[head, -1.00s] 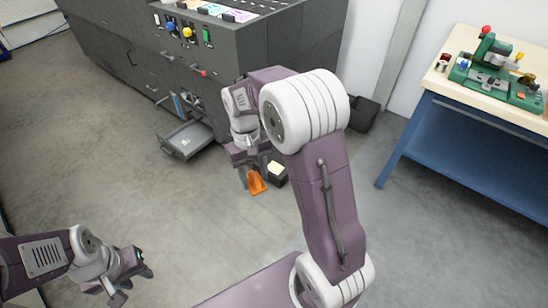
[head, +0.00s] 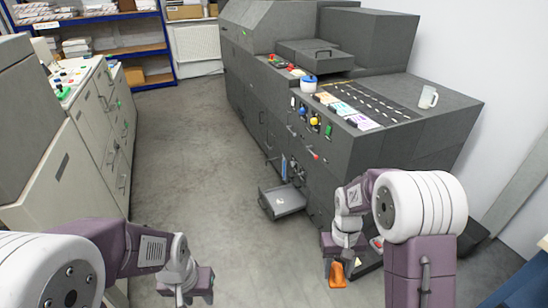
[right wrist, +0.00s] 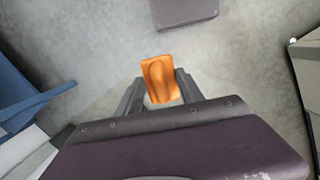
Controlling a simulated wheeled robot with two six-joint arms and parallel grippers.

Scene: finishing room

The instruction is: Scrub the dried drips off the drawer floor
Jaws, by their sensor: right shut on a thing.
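A grey drawer (head: 293,207) stands pulled out low on the front of the dark grey machine. A small pale mark (head: 280,201) shows on its floor; I cannot make out details. My right gripper (head: 337,266) is right of the drawer and apart from it, pointing down. It is shut on an orange scrubber (head: 336,276); in the right wrist view the orange scrubber (right wrist: 160,79), with a raised middle, sits between the fingers. My left gripper (head: 194,298) is at the bottom left, its fingertips partly cut off, with nothing visible in it.
The dark machine (head: 350,155) has knobs and handles above the drawer and a clear mug (head: 428,97) on top. A dark low container (head: 368,262), partly hidden, is beside my right gripper. Pale cabinets (head: 85,150) line the left. The floor (head: 190,170) between is open.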

